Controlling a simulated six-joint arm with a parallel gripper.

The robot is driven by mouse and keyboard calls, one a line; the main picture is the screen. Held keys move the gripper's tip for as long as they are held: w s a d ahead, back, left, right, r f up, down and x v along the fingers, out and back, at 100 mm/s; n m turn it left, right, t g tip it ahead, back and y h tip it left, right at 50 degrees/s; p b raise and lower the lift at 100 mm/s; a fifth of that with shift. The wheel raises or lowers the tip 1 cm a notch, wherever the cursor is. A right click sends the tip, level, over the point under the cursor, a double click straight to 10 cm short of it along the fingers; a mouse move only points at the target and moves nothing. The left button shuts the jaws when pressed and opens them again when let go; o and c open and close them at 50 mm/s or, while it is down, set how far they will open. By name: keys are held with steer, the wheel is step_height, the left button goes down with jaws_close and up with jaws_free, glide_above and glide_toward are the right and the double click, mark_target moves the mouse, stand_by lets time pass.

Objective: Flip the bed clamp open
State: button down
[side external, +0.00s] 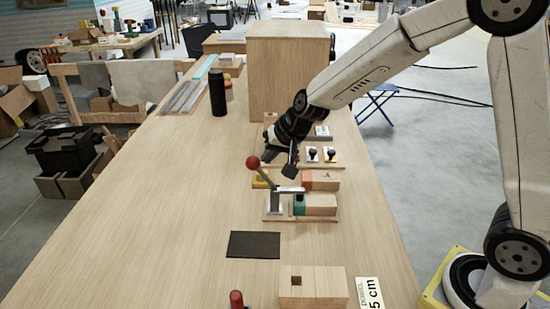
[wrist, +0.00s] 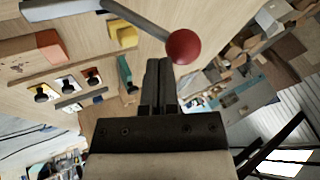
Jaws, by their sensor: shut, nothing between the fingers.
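The bed clamp (side external: 275,205) is a grey metal toggle on a wooden board, in the side view. Its lever stands up, tilted left, and ends in a red ball knob (side external: 253,162); its flat arm reaches right toward a green-ended wooden block (side external: 318,204). In the wrist view the red knob (wrist: 184,47) and grey lever show just beyond my fingertips. My gripper (side external: 290,170) is shut and empty, behind and to the right of the knob in the side view. Its closed fingers (wrist: 157,66) point toward the knob; no contact is visible. The clamp's base is outside the wrist view.
An orange-ended block (side external: 322,180), a yellow piece (side external: 260,181) and black-knobbed fixtures (side external: 330,155) stand close behind the clamp. A large wooden box (side external: 285,75) and a black cylinder (side external: 218,92) are farther back. A dark mat (side external: 254,245) lies in front. The table's left side is clear.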

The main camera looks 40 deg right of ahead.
mark_target(249, 159)
steer(key=shift+w+a+f+g+h, duration=0.2)
steer(key=shift+w+a+g+h, duration=0.35)
steer(key=shift+a+g+h, duration=0.05)
stand_by(0.6)
steer(key=shift+w+a+f+g+h, duration=0.15)
steer(key=shift+w+a+g+h, duration=0.2)
steer(key=shift+w+g+h, duration=0.05)
steer(key=shift+w+a+f+n+g+h, duration=0.4)
steer(key=shift+w+a+f+g+h, duration=0.3)
steer(key=shift+w+a+g+h, duration=0.15)
steer(key=shift+w+a+f+g+h, duration=0.35)
steer(key=shift+f+g+h, duration=0.1)
steer(key=shift+f, duration=0.15)
steer(key=shift+w+a+f+g+h, duration=0.3)
steer(key=shift+f+g+h, duration=0.15)
steer(key=shift+f, duration=0.1)
steer(key=shift+w+a+f+g+h, duration=0.35)
steer(key=shift+f+g, duration=0.1)
steer(key=shift+f, duration=0.3)
